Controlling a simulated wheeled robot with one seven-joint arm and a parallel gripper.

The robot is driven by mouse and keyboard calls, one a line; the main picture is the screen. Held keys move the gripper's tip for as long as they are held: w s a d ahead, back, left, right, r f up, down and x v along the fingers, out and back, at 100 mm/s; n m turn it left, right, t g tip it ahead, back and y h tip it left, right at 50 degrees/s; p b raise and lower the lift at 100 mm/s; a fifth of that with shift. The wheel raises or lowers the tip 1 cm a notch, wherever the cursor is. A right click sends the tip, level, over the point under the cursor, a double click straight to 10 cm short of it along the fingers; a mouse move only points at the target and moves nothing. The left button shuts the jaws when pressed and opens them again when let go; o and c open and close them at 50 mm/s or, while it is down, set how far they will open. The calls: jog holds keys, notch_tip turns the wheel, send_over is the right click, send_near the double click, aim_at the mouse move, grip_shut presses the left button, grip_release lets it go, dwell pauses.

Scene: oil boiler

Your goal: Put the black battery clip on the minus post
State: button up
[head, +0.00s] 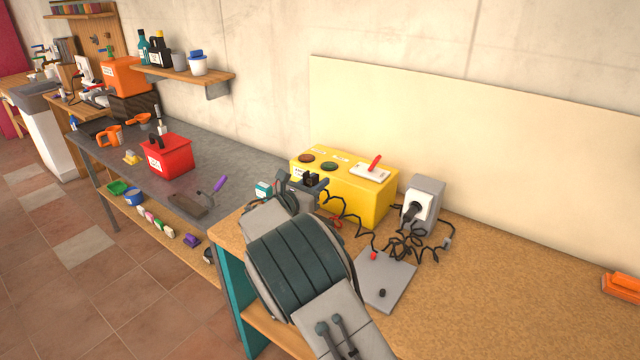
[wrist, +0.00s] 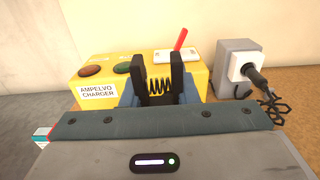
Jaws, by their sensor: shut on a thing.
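My gripper (head: 308,190) is shut on the black battery clip (head: 311,179) and holds it up in front of the yellow charger (head: 366,201). In the wrist view the clip (wrist: 160,87) stands between my gripper's fingers (wrist: 160,98), its two black arms pointing up with a coil spring between them. A flat grey block (head: 396,275) lies on the cork worktop, to the right of my gripper. It carries a red post (head: 374,256) at its back and a black post (head: 382,293) nearer the front. I see no sign on the black post.
Tangled black cables (head: 410,243) lie between the charger, the grey socket box (head: 430,194) with its plug, and the grey block. A red clip (head: 335,220) lies by the charger's front. The cork worktop (head: 500,295) is clear to the right, up to an orange object (head: 622,286).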

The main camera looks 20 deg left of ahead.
dwell(0.4)
jog(key=shift+f+b, duration=1.65)
jog(key=shift+f, duration=0.75)
jog(key=shift+f+b, duration=0.15)
jog(key=shift+b, duration=0.15)
jog(key=shift+f+b, duration=0.85)
jog(key=shift+f, duration=0.45)
jog(key=o, duration=1.1)
jog(key=b+v, duration=0.2)
jog(key=v, duration=1.2)
